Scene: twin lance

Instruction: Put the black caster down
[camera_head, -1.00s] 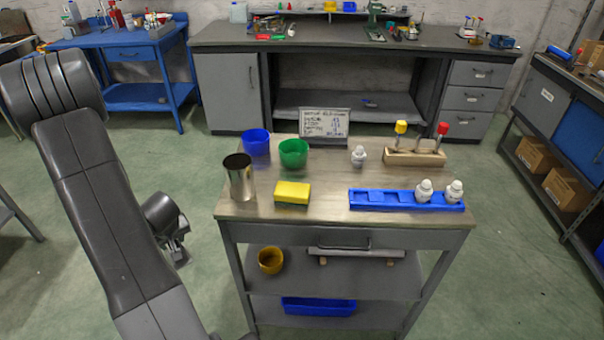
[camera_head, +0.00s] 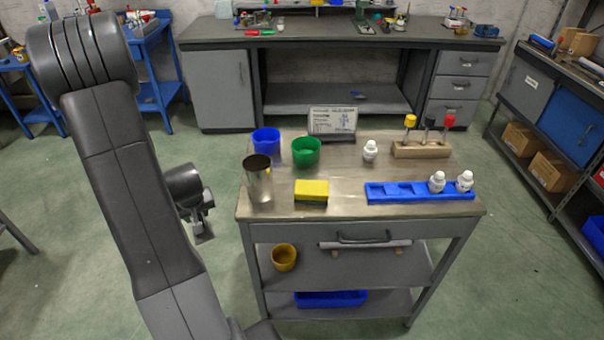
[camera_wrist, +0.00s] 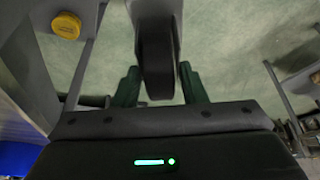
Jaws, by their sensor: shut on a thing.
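My gripper (camera_wrist: 158,88) shows in the wrist view with its two dark green fingers on either side of a dark, rounded, wheel-like thing, the black caster (camera_wrist: 157,62). It is shut on the caster, which points away from the palm. In the head view my gripper (camera_head: 203,228) hangs left of the trolley, below the level of its top and over the floor. There the caster cannot be told clearly from the gripper.
The trolley top (camera_head: 340,203) bears a metal cup (camera_head: 259,184), blue cup (camera_head: 266,141), green cup (camera_head: 306,152), yellow sponge (camera_head: 311,190), blue tray (camera_head: 405,195), wooden block (camera_head: 422,150) and sign (camera_head: 332,121). Its shelf holds an ochre cup (camera_head: 284,257). Green floor lies left.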

